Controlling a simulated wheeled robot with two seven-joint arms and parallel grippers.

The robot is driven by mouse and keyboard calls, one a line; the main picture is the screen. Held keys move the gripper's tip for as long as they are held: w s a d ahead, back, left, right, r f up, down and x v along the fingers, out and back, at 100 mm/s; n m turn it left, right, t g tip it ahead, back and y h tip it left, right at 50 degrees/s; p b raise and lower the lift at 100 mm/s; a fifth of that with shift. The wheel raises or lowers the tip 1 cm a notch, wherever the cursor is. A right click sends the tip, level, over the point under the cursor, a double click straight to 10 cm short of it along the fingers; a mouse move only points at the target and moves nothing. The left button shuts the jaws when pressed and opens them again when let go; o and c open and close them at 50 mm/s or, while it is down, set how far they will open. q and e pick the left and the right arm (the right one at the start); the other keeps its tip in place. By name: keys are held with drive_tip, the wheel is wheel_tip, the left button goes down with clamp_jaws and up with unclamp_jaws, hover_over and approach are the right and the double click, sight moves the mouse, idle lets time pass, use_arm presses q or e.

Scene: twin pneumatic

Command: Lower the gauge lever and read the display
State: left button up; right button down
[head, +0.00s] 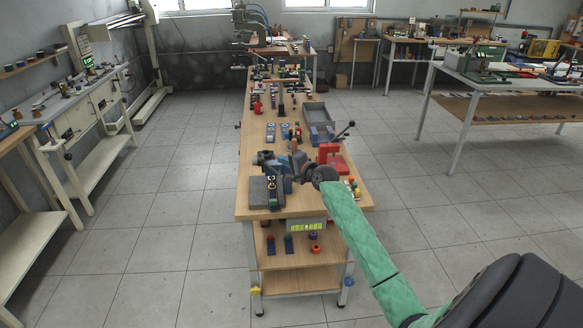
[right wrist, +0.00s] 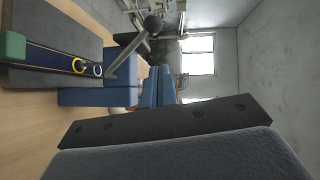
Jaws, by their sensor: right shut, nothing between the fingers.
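In the head view my right gripper (head: 299,167) is shut and empty over the near end of the long wooden bench, close behind a grey block with a dark strip (head: 266,190). In the right wrist view this block (right wrist: 55,45) carries a yellow ring and a white ring on its strip. A grey lever with a black ball knob (right wrist: 152,25) slants up beside a blue block (right wrist: 98,95), clear of my fingers as far as I can see. A lit yellow-green display (head: 307,226) is on the bench front; its reading is too small to make out. My left gripper is not in view.
A red tool with a black-knobbed handle (head: 333,158) stands just right of my gripper. A grey tray (head: 318,122) and small parts lie farther back on the bench (head: 250,140). The shelf below holds small blue and orange items.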

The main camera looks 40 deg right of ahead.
drive_tip(key=shift+w+a+f, duration=0.2)
drive_tip(key=shift+w+a, duration=0.4)
drive_tip(key=shift+a, duration=0.2)
drive_tip(key=shift+w+a+f, duration=0.15)
drive_tip(key=shift+w+a, duration=0.45)
drive_tip(key=shift+a, duration=0.2)
drive_tip(key=shift+p, duration=0.3)
